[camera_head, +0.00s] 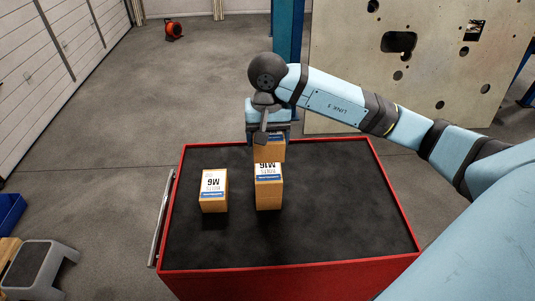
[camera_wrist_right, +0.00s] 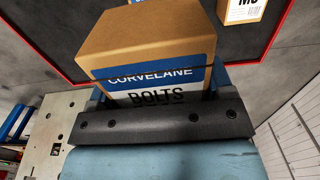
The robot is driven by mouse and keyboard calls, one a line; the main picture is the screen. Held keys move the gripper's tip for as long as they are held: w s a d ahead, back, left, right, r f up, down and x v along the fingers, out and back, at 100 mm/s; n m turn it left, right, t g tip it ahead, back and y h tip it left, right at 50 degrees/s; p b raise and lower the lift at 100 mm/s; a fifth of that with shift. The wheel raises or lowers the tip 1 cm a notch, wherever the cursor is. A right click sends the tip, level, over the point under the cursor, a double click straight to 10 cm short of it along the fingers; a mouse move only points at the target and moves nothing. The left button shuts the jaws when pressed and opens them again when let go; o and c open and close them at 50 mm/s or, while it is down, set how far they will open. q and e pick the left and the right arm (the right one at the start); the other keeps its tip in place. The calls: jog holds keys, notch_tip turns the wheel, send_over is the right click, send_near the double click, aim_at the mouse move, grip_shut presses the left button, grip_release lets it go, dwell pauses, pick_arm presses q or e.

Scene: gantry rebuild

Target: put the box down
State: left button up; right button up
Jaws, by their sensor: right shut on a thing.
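My right gripper (camera_head: 268,137) is shut on a brown cardboard box (camera_head: 269,152) over the far part of the red cart's black top (camera_head: 330,225). In the right wrist view the held box (camera_wrist_right: 150,40) fills the space beyond the jaw and shows a blue and white label reading "CORVELANE BOLTS". In the head view its lower edge meets the upper edge of the M16 box; I cannot tell whether they touch, or whether the held box is clear of the cart top. My left gripper is not in view.
The M16 box (camera_head: 268,192) stands mid-left on the cart, with the M6 box (camera_head: 213,192) to its left. The cart's right half is clear. A grey step stool (camera_head: 40,268) and blue bin (camera_head: 10,212) are at left. A large perforated panel (camera_head: 420,60) stands behind.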

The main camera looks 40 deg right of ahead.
aim_at(268, 167)
notch_tip(268, 167, down, 3)
jog(key=shift+f, duration=0.1)
notch_tip(268, 167, down, 4)
jog(key=shift+r+p, duration=0.25)
jog(key=shift+p, duration=0.3)
jog(key=shift+f, duration=0.15)
jog(key=shift+f+b, duration=0.2)
jog(key=shift+b, duration=0.2)
jog(key=o, duration=1.2)
jog(key=shift+r+p, duration=0.25)
jog(key=shift+p, duration=0.1)
notch_tip(268, 167, up, 11)
jog(key=b, duration=0.3)
jog(key=shift+r, duration=0.5)
